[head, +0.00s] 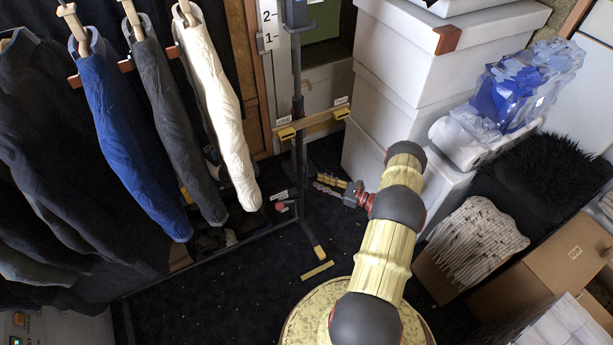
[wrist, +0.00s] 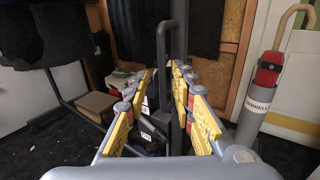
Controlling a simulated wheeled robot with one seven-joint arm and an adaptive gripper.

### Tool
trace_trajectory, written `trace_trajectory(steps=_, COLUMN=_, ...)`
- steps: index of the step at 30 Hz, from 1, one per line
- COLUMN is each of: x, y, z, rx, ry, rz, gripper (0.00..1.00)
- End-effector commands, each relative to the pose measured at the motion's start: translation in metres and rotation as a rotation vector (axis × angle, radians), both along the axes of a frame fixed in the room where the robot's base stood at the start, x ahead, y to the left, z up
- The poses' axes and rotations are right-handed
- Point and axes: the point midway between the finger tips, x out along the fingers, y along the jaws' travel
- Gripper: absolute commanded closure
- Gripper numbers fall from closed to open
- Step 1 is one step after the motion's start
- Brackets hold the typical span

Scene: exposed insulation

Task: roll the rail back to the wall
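The clothes rail's dark upright post (head: 298,150) stands left of centre in the head view. Its lower bar runs along the floor to the lower left, and a foot with a yellow end (head: 319,252) points toward me. A blue garment (head: 125,130), a grey one and a white one hang on it with dark clothes. My gripper (head: 322,186) is low, just right of the post. In the wrist view my gripper (wrist: 161,76) is open. Dark uprights (wrist: 182,50) show beyond and between its yellow fingers; contact cannot be told. The wall (wrist: 225,45) is behind.
A wooden bar (head: 315,124) with yellow ends crosses near the post. A yellow strip (head: 318,270) lies on the dark floor. White boxes (head: 385,120), a black furry heap (head: 525,180) and cardboard boxes (head: 560,255) crowd the right. Some floor below the post is clear.

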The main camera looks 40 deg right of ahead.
Motion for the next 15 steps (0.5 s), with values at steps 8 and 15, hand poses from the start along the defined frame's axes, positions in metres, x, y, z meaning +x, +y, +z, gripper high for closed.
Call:
trace_trajectory(steps=8, x=0.021, y=0.005, z=-0.004, rx=0.007, ry=-0.005, rz=-0.014, gripper=0.75)
trace_trajectory(steps=15, x=0.055, y=0.018, z=-0.005, rx=0.007, ry=-0.004, rz=-0.014, gripper=0.75)
